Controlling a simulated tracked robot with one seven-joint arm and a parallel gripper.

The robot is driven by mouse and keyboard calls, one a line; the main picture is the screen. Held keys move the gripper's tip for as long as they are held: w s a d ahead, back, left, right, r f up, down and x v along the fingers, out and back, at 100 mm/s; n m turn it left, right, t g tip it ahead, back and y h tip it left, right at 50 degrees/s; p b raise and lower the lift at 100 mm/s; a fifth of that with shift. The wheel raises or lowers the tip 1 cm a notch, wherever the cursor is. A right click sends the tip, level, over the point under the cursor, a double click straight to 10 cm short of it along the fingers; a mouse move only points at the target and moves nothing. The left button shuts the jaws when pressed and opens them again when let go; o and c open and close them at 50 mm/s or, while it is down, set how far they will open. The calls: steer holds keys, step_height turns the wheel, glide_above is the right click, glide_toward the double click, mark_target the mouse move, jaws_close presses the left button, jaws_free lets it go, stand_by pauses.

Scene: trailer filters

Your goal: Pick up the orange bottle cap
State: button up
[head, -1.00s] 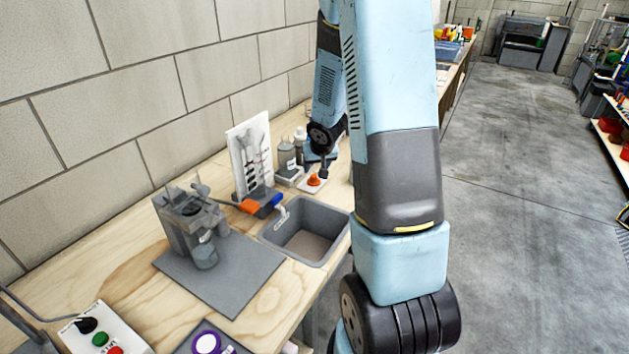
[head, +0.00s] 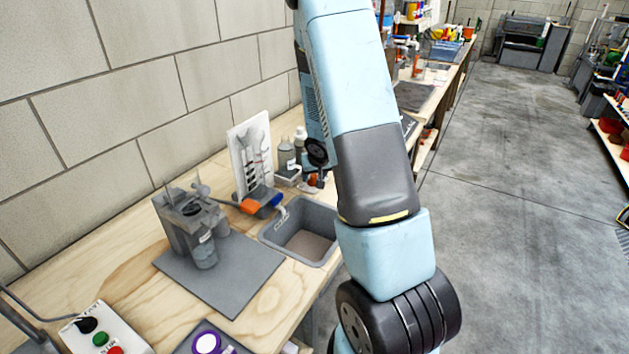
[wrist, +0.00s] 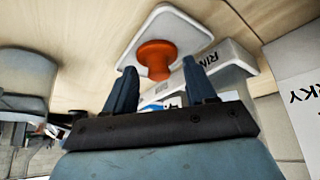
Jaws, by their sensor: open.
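The orange bottle cap (wrist: 157,60) shows in the wrist view on a white pad with rounded corners (wrist: 187,22). My gripper (wrist: 160,75) is open, its two dark blue fingers pointing towards the cap. The cap appears just past the fingertips, between their lines, and nothing is held. In the head view only a small part of the orange cap (head: 313,180) shows beside my arm, which hides most of the pad and my gripper.
Grey bottles (head: 287,154) stand close by the cap. A tray labelled "RIN" (wrist: 228,68) lies right of the pad in the wrist view. The wall runs behind the bench.

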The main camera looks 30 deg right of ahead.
steer(key=c, duration=0.7)
